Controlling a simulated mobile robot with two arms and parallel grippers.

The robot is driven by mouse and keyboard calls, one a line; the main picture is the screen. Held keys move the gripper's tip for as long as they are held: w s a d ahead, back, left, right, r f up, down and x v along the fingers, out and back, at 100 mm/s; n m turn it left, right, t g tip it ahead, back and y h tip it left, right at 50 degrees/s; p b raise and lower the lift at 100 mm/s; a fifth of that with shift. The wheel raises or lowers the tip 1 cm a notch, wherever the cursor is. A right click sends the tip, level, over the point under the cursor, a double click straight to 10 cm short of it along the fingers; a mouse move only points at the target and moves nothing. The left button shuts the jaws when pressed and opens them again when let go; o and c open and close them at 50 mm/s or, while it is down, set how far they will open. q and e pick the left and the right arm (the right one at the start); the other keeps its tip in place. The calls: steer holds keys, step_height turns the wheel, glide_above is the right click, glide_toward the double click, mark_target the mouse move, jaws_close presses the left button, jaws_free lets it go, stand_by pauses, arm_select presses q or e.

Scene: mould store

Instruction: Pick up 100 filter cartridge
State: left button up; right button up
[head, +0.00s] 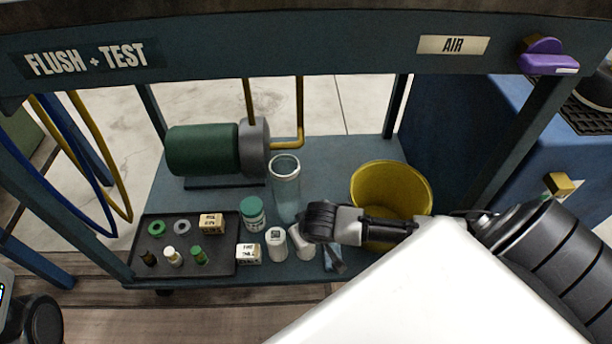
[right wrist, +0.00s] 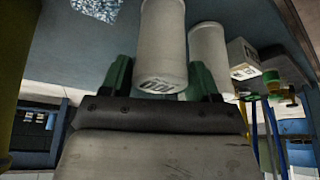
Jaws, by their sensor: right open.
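A white filter cartridge (right wrist: 162,40) stands between the two green-padded fingers of my right gripper (right wrist: 160,80) in the right wrist view. Its end carries dark print that looks like 100. The fingers are apart, with the cartridge between them. In the head view this seems to be the white cartridge (head: 300,243) beside the dark wrist of my right arm, which partly covers that area. A second white cartridge (head: 276,242) stands just left of it, and also shows in the right wrist view (right wrist: 208,55). My left gripper is not in view.
A clear cylinder (head: 286,187) and a green-lidded jar (head: 253,213) stand behind the cartridges. A small white box (head: 248,254) and a dark tray (head: 187,263) of small parts lie left. A yellow bucket (head: 390,174) stands right, close behind my arm.

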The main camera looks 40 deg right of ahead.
steer(key=c, duration=0.6)
steer(key=shift+r, duration=0.15)
